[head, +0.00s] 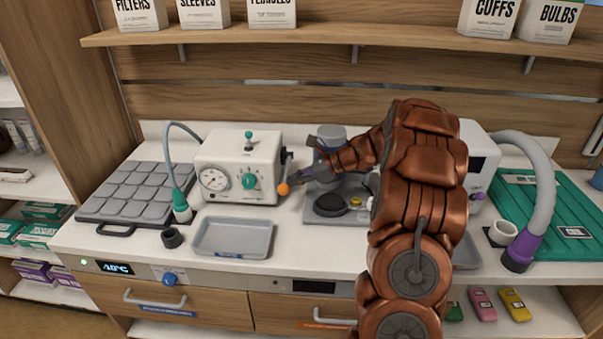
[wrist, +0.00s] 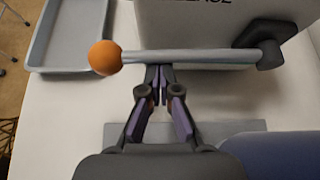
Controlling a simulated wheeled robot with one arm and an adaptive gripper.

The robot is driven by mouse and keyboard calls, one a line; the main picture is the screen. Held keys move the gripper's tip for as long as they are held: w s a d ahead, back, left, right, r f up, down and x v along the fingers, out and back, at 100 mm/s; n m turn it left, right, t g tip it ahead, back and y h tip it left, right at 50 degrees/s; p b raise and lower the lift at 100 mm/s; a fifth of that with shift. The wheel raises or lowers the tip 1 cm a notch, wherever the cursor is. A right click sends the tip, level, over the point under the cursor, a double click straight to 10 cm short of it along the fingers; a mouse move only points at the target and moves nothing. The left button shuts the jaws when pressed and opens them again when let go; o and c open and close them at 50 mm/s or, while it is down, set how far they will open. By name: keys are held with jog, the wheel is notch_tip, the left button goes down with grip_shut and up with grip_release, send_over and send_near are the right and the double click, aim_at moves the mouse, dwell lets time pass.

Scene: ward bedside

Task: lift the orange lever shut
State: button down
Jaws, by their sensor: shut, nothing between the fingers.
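The orange lever is a grey rod with an orange ball knob (head: 283,189) on the right side of a white box-shaped machine (head: 238,165) with a dial. In the head view its ball hangs low beside the box. In the wrist view the rod runs from the orange ball (wrist: 105,57) on the left to a dark hub (wrist: 263,45) on the right. My gripper (wrist: 158,72) is shut and empty, its fingertips close by the rod, nearer the ball than the hub. I cannot tell whether they touch it. In the head view my gripper (head: 300,187) is small and partly hard to make out.
A grey tray (head: 233,237) stands in front of the box. A grey machine (head: 335,212) with a black round part stands right of the lever, close to my gripper. A grey padded mat (head: 135,192) lies left. A green board (head: 560,215) lies far right. A shelf (head: 330,34) runs above.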

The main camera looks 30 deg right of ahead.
aim_at(326, 149)
jog(key=shift+r+p, duration=1.4)
jog(key=shift+r, duration=0.35)
jog(key=shift+w+d+r+p, duration=0.15)
jog(key=shift+w+r+p, duration=0.1)
jog(key=shift+r+p, duration=0.45)
jog(key=shift+d+r, duration=0.1)
jog(key=shift+r, duration=0.25)
jog(key=shift+s+d+r+p, duration=0.65)
jog(key=shift+d+p, duration=0.25)
jog(key=shift+d, duration=0.4)
jog(key=shift+s+d+r+p, duration=0.6)
jog(key=shift+d+p, duration=0.25)
jog(key=shift+d, duration=0.5)
jog(key=shift+s+d+r+p, duration=0.6)
jog(key=shift+d+p, duration=0.3)
jog(key=shift+d, duration=0.4)
jog(key=shift+f, duration=0.1)
